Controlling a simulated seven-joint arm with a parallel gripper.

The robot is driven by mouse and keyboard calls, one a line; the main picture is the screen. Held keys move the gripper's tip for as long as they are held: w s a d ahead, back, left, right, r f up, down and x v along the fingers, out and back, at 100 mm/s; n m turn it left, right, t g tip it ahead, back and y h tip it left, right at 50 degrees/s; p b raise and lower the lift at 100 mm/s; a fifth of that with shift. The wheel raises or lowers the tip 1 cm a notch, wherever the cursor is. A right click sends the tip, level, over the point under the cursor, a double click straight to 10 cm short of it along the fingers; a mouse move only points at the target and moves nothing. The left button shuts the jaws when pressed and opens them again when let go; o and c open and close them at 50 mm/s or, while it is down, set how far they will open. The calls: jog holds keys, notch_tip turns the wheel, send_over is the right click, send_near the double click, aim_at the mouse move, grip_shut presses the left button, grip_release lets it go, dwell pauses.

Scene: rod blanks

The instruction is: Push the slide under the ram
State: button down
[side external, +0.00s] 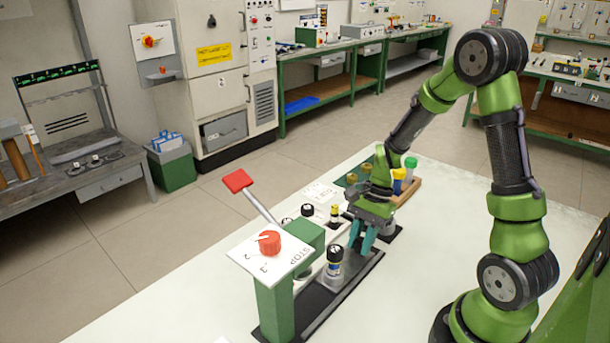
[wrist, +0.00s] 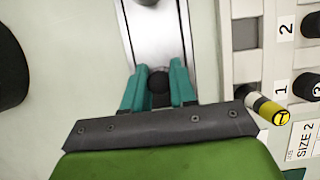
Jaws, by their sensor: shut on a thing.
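My gripper (side external: 362,240) points down at the metal rail (side external: 345,295) with its teal fingers. In the wrist view its fingers (wrist: 159,88) are shut on a small dark round knob (wrist: 159,80), which sits over the pale rail (wrist: 157,35). I take this knob to be part of the slide; its body is mostly hidden. The green press (side external: 275,310) stands at the near end of the rail. The ram itself is not clearly visible.
A numbered rack (wrist: 245,65) with a yellow-black rod (wrist: 268,107) lies beside the rail. A brown tray (side external: 409,193) with coloured cylinders is behind my gripper.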

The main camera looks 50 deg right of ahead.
aim_at(330, 277)
jog(key=a, duration=1.1)
jog(key=c, duration=0.9)
grip_release()
jog(key=shift+d, duration=0.1)
jog(key=v, duration=1.7)
jog(key=shift+f, duration=0.1)
